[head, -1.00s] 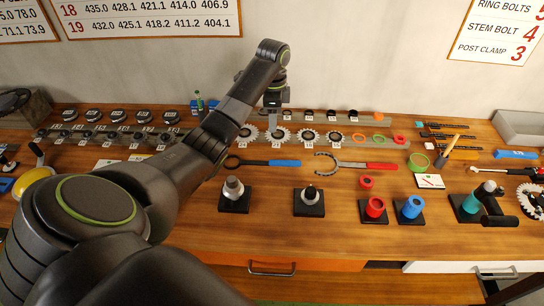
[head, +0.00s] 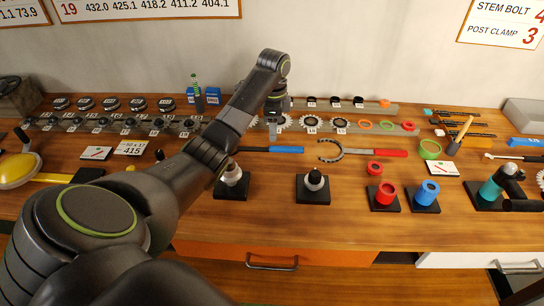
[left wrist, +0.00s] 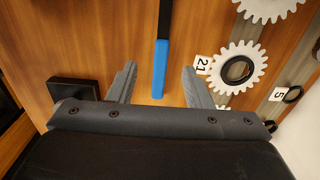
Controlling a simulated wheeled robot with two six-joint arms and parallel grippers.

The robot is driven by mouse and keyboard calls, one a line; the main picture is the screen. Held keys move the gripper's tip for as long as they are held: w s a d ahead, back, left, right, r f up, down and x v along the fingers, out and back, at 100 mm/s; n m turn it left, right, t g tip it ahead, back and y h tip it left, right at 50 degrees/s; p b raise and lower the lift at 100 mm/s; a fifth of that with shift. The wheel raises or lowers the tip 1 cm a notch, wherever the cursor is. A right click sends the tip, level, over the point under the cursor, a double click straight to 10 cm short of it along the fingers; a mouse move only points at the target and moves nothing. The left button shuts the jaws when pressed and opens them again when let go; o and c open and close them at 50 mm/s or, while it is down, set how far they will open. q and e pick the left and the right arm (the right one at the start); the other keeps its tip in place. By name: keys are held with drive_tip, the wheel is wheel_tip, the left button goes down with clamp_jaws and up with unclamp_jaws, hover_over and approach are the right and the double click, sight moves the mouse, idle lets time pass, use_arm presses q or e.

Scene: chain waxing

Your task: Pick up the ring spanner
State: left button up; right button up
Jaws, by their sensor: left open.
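The ring spanner (head: 287,149) lies flat on the wooden bench, its blue handle pointing right. In the head view its ring end is hidden behind my left arm. My left gripper (head: 272,131) is above the bench, just behind the spanner. In the left wrist view, the blue handle (left wrist: 160,68) shows between the two open fingers of the left gripper (left wrist: 159,78), with its end near them. It appears below the fingers and not gripped. The right gripper is not in view.
A red-handled tool with a curved jaw (head: 390,153) lies right of the spanner. White gears (head: 312,123) stand in a row behind it. Black-based fixtures (head: 313,187) stand in front, with red (head: 385,195) and blue (head: 427,193) cylinders farther right. The bench front is clear.

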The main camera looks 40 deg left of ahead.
sight(272, 147)
use_arm(q)
drive_tip(key=shift+f+b, duration=0.55)
drive_tip(key=shift+f, duration=0.4)
drive_tip(key=shift+f+b, duration=0.35)
drive_tip(key=shift+f, duration=0.15)
drive_tip(key=f, duration=0.2)
drive_tip(key=f+p, duration=0.1)
drive_tip(key=f, duration=0.1)
drive_tip(key=shift+a, duration=0.25)
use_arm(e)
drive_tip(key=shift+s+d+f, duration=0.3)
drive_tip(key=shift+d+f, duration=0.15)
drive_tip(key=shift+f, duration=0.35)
use_arm(q)
drive_tip(key=c, duration=1)
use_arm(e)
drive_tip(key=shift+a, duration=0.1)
